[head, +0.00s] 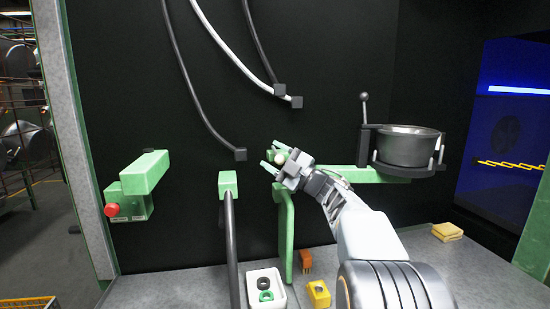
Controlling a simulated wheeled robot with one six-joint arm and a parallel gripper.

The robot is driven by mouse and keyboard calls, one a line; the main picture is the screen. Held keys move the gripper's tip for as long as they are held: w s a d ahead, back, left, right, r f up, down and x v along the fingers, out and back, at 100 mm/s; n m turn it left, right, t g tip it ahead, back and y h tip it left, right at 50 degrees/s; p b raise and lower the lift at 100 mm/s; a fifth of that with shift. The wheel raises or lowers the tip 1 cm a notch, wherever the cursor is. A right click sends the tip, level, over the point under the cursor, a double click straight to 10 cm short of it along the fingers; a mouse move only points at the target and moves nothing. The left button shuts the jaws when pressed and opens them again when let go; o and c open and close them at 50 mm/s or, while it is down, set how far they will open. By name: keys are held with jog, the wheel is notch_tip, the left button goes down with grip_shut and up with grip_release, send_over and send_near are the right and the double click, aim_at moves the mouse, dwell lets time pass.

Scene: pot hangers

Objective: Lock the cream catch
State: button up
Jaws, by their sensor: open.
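A small cream round knob (280,158), which looks like the cream catch, shows in the head view by the dark back wall. It sits at a green block or bracket, mostly hidden behind my gripper. My gripper (272,157) is open, its two green-tipped fingers pointing left, one above and one below the cream knob. I cannot tell whether the fingers touch it. Whether the catch is locked cannot be seen.
A green bracket (360,174) right of my gripper carries a metal pot (408,146) and an upright lever (364,110). Green posts stand below my gripper. A green box with a red button (112,210) is left. A white tray (277,297), blocks and sponges (447,231) lie on the counter.

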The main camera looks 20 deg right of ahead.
jog(key=b+v, duration=0.1)
jog(key=v, duration=1.3)
jog(key=shift+b, duration=0.4)
